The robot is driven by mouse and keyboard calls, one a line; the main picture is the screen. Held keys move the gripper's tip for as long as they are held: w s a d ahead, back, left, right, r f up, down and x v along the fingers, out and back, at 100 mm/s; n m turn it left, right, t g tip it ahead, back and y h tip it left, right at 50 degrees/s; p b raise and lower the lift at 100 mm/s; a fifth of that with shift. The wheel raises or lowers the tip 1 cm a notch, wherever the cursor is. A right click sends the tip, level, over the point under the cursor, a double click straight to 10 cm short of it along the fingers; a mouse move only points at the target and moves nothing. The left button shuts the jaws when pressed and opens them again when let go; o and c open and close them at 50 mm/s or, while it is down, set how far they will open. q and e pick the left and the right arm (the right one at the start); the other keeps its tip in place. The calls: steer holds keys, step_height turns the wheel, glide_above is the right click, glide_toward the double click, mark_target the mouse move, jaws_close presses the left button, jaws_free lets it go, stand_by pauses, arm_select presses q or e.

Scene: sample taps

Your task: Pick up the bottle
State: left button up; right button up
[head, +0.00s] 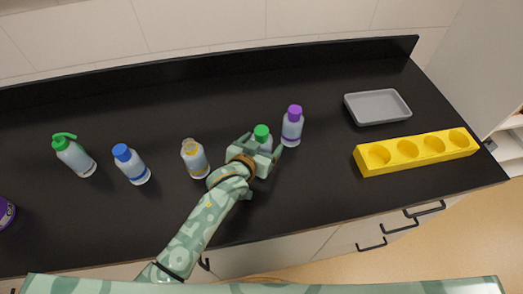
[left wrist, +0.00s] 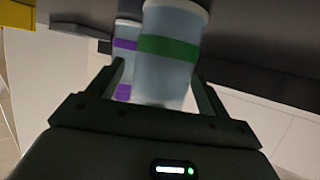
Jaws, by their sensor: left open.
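A bottle with a green cap (head: 262,132) stands on the black counter, its lower part hidden behind my left gripper (head: 262,158). In the left wrist view this bottle, with a green band (left wrist: 168,48), stands between the two open fingers of my left gripper (left wrist: 165,90); I cannot tell if either finger touches it. A bottle with a purple cap (head: 292,128) stands close to its right, and its purple band (left wrist: 125,44) shows behind in the left wrist view. A blue-capped bottle (head: 131,165) and an orange-banded bottle (head: 195,159) stand to the left. My right gripper is not seen.
A green pump bottle (head: 75,156) stands further left, with a purple object (head: 5,212) at the left edge. A grey tray (head: 377,107) and a yellow rack with round holes (head: 416,151) lie right. The counter between bottles and rack is clear.

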arm_select(q)
steer(key=c, duration=1.2)
steer(key=shift+c, duration=0.2)
steer(key=shift+r, duration=0.15)
